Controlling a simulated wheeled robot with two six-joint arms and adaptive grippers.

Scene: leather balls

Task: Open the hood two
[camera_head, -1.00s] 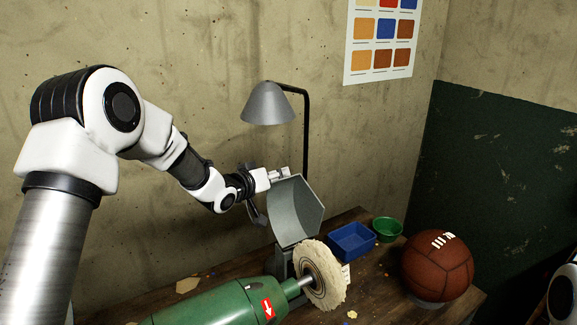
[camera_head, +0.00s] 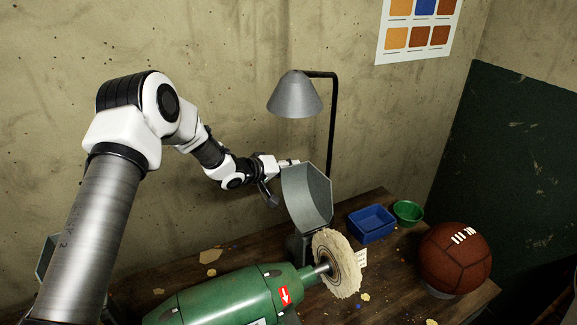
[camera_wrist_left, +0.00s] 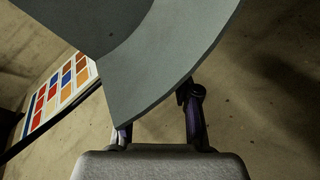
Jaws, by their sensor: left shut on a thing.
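The grey metal hood (camera_head: 308,197) stands tipped up behind the cream buffing wheel (camera_head: 338,263) of the green polishing machine (camera_head: 225,298). The wheel is uncovered in front of it. My left gripper (camera_head: 289,166) is at the hood's upper left edge, shut on the hood. In the left wrist view the hood (camera_wrist_left: 165,55) fills the upper middle, with its curved edge between the fingers (camera_wrist_left: 160,115). The exact contact of the fingertips is hidden behind the hood. My right gripper is not in view.
A grey lamp (camera_head: 295,97) stands behind the hood, close to my left arm. A blue tray (camera_head: 371,224), a green bowl (camera_head: 408,212) and a brown leather ball (camera_head: 455,258) sit right of the wheel. Scraps lie on the wooden bench (camera_head: 385,290).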

